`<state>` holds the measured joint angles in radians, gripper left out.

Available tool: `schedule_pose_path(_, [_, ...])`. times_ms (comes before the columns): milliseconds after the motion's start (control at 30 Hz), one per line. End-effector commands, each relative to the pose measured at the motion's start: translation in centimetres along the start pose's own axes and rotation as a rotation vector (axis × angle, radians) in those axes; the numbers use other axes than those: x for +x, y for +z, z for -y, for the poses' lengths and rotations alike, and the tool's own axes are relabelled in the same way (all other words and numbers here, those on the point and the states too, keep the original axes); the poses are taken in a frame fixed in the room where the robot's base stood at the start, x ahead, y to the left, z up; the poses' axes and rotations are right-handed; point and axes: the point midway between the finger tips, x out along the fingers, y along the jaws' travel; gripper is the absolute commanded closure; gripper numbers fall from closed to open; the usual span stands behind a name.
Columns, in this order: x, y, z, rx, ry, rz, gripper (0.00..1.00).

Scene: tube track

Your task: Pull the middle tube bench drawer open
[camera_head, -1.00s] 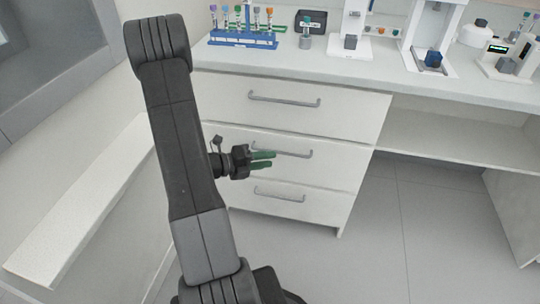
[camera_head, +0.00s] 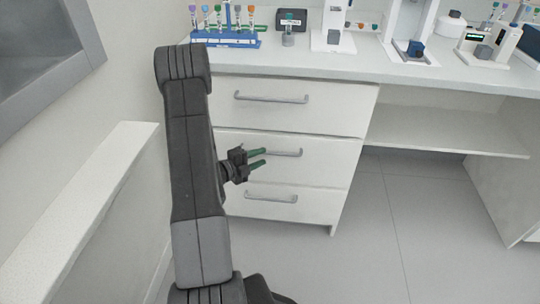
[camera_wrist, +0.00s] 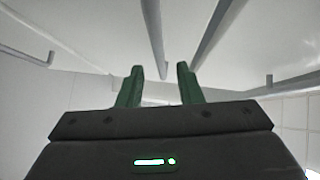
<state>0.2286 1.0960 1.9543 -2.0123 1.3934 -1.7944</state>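The middle drawer (camera_head: 320,171) is a white front in the bench's drawer stack, and it looks closed, level with the fronts above and below. Its grey bar handle (camera_head: 285,153) runs across the upper part of the front. My gripper (camera_head: 265,157) has two green fingers and overlaps the left part of this handle in the head view. In the wrist view the fingers of my gripper (camera_wrist: 162,76) stand apart with a clear gap. A grey bar (camera_wrist: 154,38) shows beyond that gap. I cannot tell whether the fingers touch the handle.
The top drawer (camera_head: 340,112) and bottom drawer (camera_head: 315,206) also look closed. A tube rack (camera_head: 228,41) and lab devices stand on the worktop (camera_head: 320,67). A white ledge (camera_head: 85,215) lies left of my arm. The floor (camera_head: 385,235) right of the drawers is clear.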

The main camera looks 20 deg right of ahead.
Motion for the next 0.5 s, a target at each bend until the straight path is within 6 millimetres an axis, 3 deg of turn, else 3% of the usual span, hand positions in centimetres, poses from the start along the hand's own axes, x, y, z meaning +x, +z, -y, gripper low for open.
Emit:
schedule_pose_path(200, [3.4,0.0,-0.1,0.002,0.0,-0.003,0.68])
schedule_pose_path(500, [5.1,0.0,0.0,0.001,0.001,-0.001,0.68])
